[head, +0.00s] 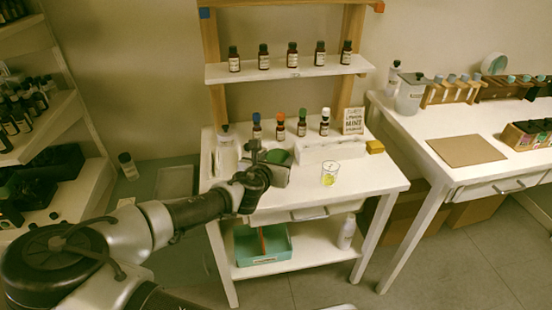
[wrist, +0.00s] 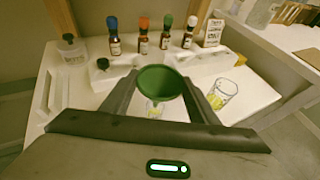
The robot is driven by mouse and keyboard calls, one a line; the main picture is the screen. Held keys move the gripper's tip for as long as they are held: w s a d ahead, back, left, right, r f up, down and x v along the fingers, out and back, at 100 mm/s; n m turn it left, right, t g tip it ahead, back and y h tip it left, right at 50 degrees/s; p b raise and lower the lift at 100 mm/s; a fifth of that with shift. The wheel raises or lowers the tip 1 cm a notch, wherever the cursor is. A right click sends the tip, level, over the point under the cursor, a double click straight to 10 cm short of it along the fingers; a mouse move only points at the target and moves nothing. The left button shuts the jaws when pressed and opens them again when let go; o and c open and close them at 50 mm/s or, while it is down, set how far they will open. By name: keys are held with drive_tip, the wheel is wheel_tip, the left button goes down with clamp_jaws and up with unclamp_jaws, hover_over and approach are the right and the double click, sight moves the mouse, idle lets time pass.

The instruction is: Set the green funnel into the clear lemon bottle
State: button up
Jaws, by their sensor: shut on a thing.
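My gripper (wrist: 160,92) is shut on the green funnel (wrist: 160,80), which is held wide mouth up between the two fingers. In the head view the funnel (head: 277,156) shows as a dark green patch by my gripper (head: 272,170), over the white table. Below the funnel in the wrist view is a clear vessel (wrist: 153,110) with some yellow in it, probably the lemon bottle. It is partly hidden by the funnel and fingers. I cannot tell whether the spout is inside it or above it.
A clear glass (head: 329,174) with yellow in it stands to the right. Several dark bottles with coloured caps (head: 280,126) line the back, beside a mint sign (head: 353,121). A white raised block (head: 330,150) lies before them.

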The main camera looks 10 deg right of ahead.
drive_tip(key=o, duration=1.1)
drive_tip(key=p+v, duration=0.2)
drive_tip(key=v, duration=1.5)
drive_tip(key=shift+p, duration=0.4)
drive_tip(key=shift+s, duration=0.15)
